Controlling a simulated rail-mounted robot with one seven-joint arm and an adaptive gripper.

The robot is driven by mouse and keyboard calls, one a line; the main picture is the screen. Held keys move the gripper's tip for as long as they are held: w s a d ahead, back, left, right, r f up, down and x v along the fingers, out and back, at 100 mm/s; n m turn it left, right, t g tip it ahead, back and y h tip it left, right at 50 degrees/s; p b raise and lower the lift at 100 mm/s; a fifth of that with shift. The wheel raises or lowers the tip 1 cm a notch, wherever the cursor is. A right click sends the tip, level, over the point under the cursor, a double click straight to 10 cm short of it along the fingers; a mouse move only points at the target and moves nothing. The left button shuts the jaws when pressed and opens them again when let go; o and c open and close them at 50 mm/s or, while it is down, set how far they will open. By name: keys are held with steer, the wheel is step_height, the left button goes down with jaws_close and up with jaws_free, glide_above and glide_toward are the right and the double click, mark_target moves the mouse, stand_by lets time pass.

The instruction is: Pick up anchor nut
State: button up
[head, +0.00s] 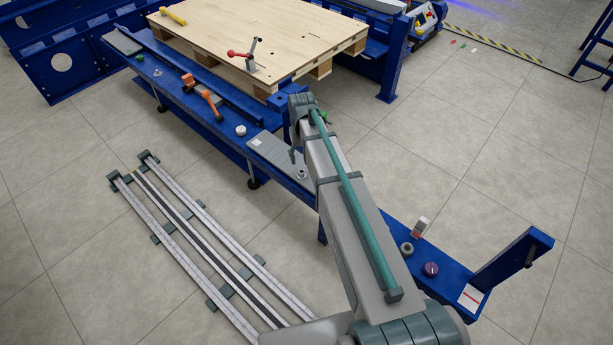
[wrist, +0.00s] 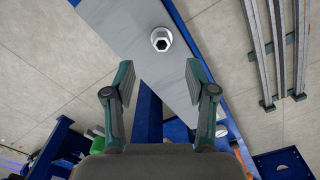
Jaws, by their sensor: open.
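The anchor nut looks like a silver hex nut with a dark hole and a round flange. In the wrist view the anchor nut (wrist: 161,39) lies on a grey plate (wrist: 120,22), beyond my fingertips and about centred between them. In the head view, what appears to be the same nut (head: 301,175) sits on the blue bench ledge, just left of my arm. My gripper (wrist: 160,78) is open and empty, with its two green-grey fingers apart and not touching the nut. My arm hides most of my gripper in the head view.
A white round knob (head: 240,130) and an orange-handled tool (head: 211,104) are along the blue bench (head: 170,82). A wooden pallet (head: 290,35) stands behind it. A purple round part (head: 431,269) and a grey ring (head: 407,248) lie right of my arm. Rails (head: 205,255) lie on the floor.

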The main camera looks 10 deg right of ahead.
mark_target(302, 171)
steer(key=f, duration=0.4)
steer(key=f+b, duration=0.1)
steer(key=f, duration=0.4)
steer(key=shift+w+a, duration=0.1)
steer(key=shift+w, duration=0.1)
jaws_close()
